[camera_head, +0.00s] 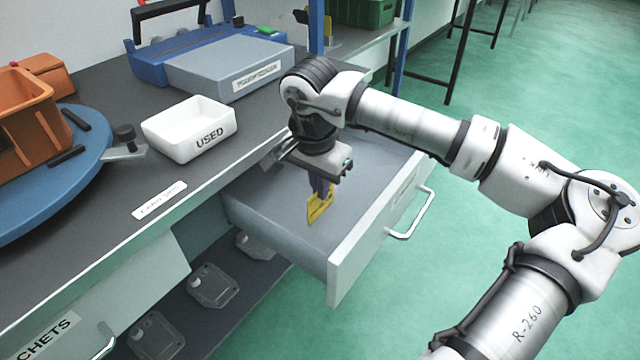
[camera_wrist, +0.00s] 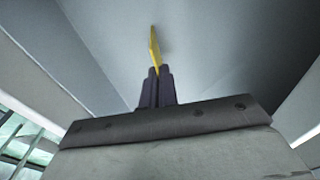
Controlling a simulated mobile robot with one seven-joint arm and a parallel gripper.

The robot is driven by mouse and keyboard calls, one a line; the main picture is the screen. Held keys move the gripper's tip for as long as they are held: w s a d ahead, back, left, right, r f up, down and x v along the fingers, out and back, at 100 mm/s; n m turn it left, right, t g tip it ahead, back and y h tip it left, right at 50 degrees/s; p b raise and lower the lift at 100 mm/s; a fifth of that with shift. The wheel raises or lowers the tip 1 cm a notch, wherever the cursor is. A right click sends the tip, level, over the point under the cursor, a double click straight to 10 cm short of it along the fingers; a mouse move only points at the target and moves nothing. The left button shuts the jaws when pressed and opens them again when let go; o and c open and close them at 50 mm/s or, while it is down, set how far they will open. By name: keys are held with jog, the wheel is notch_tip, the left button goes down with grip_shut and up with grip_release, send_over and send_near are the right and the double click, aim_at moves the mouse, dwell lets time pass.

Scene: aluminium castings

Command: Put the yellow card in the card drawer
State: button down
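The yellow card (camera_head: 319,208) is upright under my gripper (camera_head: 322,190), inside the outline of the open card drawer (camera_head: 365,262). My gripper points down and its dark fingers are shut on the card. In the wrist view the card (camera_wrist: 154,48) shows edge-on as a thin yellow strip beyond the closed fingers (camera_wrist: 155,85). The grey drawer floor lies beneath it. Whether the card's lower edge touches the floor I cannot tell. The drawer is pulled out, with a bar handle (camera_head: 412,218) on its white front; its label is too small to read.
A white bin marked USED (camera_head: 190,128) stands on the dark bench top (camera_head: 110,215). An orange container (camera_head: 28,115) sits on a blue round plate (camera_head: 60,170) at left. A grey-and-blue box (camera_head: 225,62) stands behind. Metal castings (camera_head: 212,285) lie on the shelf below. The rest of the drawer looks empty.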

jog(key=shift+f, duration=0.25)
jog(key=c, duration=1.7)
grip_release()
jog(key=shift+r, duration=0.1)
notch_tip(320, 180, up, 12)
jog(key=s+p, duration=0.1)
jog(key=shift+a+r, duration=0.15)
jog(key=shift+a, duration=0.25)
jog(key=shift+s, duration=0.1)
